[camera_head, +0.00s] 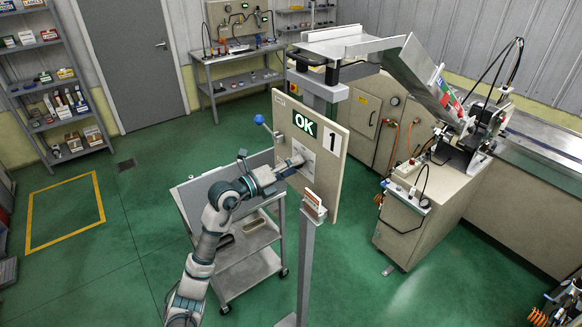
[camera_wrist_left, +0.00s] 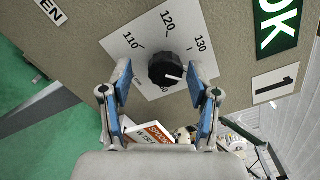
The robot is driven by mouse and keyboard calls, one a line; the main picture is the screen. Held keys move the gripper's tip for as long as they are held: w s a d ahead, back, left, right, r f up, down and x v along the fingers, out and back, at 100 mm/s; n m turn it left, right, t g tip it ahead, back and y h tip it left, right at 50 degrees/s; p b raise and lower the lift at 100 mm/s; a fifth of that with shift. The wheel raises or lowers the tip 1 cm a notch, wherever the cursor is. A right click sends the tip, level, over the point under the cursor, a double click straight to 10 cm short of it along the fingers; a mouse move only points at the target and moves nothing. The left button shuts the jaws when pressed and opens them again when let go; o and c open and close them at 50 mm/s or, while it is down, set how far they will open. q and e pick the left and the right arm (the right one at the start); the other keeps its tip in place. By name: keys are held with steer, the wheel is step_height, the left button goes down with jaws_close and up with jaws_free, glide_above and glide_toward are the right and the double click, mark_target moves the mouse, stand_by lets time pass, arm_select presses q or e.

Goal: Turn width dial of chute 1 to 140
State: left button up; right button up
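The width dial is a black round knob (camera_wrist_left: 165,69) on a white scale plate (camera_wrist_left: 150,40) in the left wrist view. The marks 110, 120 and 130 are readable; other labels are hidden by my fingers. The knob's white pointer points to the lower right, past 130. The plate is on the beige panel (camera_head: 335,170) marked 1, with a green OK sign (camera_head: 305,124). My left gripper (camera_wrist_left: 160,85) is open, its blue-padded fingers on either side of the knob with gaps visible; contact cannot be told. In the head view, the gripper (camera_head: 292,164) is at the plate. My right gripper is not in view.
A spoons box (camera_wrist_left: 150,132) is below the dial; a small box (camera_head: 313,200) sits on the post by the panel. A blue-ball lever (camera_head: 259,119) sticks out at the panel's left. A grey cart (camera_head: 245,245) stands behind my arm. The chute machine (camera_head: 430,75) is at right.

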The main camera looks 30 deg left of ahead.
arm_select(q)
steer(key=v, duration=1.2)
steer(key=shift+w+a+f, duration=0.1)
steer(key=s+a+m+b, duration=0.1)
steer(key=b, duration=0.1)
steer(key=s+f+m+b, duration=0.1)
steer(key=m+b, duration=0.1)
steer(key=shift+a+f, duration=0.15)
steer(key=shift+a, duration=0.25)
steer(key=w+d+m+p, duration=0.1)
steer(key=w+d+m, duration=0.1)
steer(key=w, duration=0.2)
steer(key=w+d+r+m+p, duration=0.1)
steer(key=w+d+m+p, duration=0.1)
steer(key=w, duration=0.3)
steer(key=w+d+m+p, duration=0.2)
steer(key=w, duration=0.2)
steer(key=shift+w+d+r, duration=0.25)
steer(key=shift+d+r, duration=0.1)
steer(key=shift+r, duration=0.05)
